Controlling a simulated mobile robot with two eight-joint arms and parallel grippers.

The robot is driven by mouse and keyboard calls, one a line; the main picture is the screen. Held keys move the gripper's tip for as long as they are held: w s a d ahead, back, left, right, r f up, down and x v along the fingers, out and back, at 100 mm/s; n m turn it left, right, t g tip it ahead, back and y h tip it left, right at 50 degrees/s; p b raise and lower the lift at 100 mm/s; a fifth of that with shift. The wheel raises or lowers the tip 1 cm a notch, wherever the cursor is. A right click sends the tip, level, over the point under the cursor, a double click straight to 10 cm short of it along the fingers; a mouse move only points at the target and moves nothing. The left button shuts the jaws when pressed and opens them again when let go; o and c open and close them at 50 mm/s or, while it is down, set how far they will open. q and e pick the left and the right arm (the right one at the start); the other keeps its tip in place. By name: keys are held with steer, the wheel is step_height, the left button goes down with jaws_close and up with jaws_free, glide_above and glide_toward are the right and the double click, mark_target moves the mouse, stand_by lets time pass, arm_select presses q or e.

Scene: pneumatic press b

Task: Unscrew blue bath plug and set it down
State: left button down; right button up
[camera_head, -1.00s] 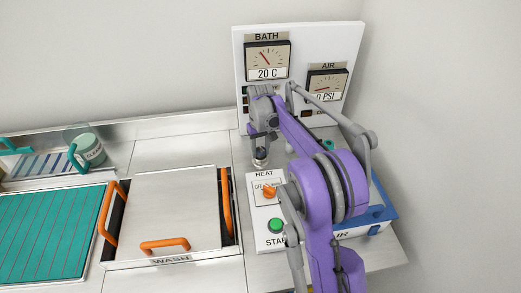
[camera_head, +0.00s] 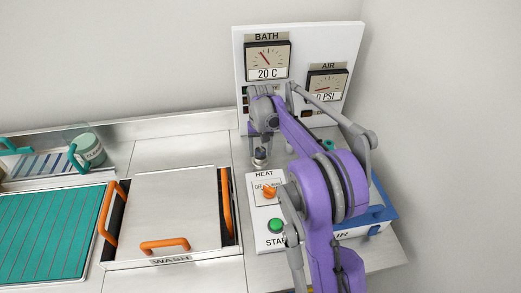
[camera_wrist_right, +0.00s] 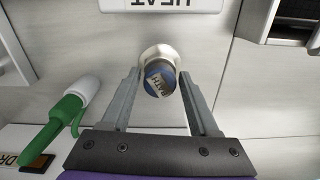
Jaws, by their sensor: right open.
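In the head view my right gripper (camera_head: 260,160) points down behind the HEAT control box, and the plug is hidden or too small to make out there. My left gripper is not in view.
The HEAT box (camera_head: 266,214) with an orange knob and green button stands in front. A gauge panel (camera_head: 300,70) rises behind. A green-and-white marker-like object (camera_wrist_right: 62,110) lies left of the fingers. The WASH basin lid (camera_head: 172,210) is at left.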

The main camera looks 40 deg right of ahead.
steer(key=m, duration=0.4)
steer(key=shift+m, duration=0.3)
steer(key=m, duration=0.3)
steer(key=shift+c, duration=0.2)
steer(key=c, duration=0.7)
steer(key=n, duration=1.1)
steer(key=shift+n, duration=0.3)
steer(key=o, duration=0.7)
steer(key=shift+o, duration=0.2)
